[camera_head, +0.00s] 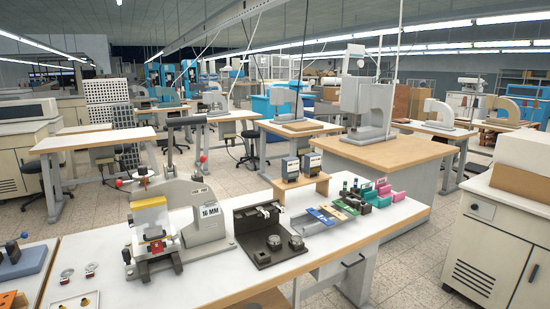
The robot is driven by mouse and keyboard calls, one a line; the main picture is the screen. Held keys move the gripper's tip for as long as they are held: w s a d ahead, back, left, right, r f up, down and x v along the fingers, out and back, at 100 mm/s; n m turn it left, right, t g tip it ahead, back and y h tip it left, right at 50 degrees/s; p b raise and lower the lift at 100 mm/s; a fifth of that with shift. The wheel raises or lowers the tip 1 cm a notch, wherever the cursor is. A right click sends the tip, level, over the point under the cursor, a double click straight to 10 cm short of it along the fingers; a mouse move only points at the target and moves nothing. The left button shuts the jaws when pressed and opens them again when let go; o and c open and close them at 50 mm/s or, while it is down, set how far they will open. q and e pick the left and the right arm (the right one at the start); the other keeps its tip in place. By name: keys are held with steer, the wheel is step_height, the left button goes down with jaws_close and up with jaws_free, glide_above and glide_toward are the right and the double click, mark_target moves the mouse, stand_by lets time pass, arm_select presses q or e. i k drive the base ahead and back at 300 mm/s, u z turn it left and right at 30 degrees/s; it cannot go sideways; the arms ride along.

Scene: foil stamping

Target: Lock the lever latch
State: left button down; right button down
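A grey-white stamping machine (208,228) marked "16 MM" stands on the white table, left of the middle. At its front is a fixture with a yellow block (149,203) on top and a small red-and-yellow part (156,247) below it. A dark upright post with a crossbar (186,121) and red-knobbed levers (119,183) rise behind and beside it. I cannot make out which small part is the lever latch, or whether it is locked. Neither of my grippers is in view.
A black bracketed plate (246,248) with two round metal pieces lies right of the machine. Coloured strips and pink and green blocks (385,192) sit farther right. A small wooden stand (301,184) holds two dark boxes. The white tabletop (190,286) is clear along the front.

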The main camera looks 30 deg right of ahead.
mark_target(204, 158)
steer(key=z, duration=0.45)
steer(key=i, duration=1.4)
steer(key=u, duration=0.45)
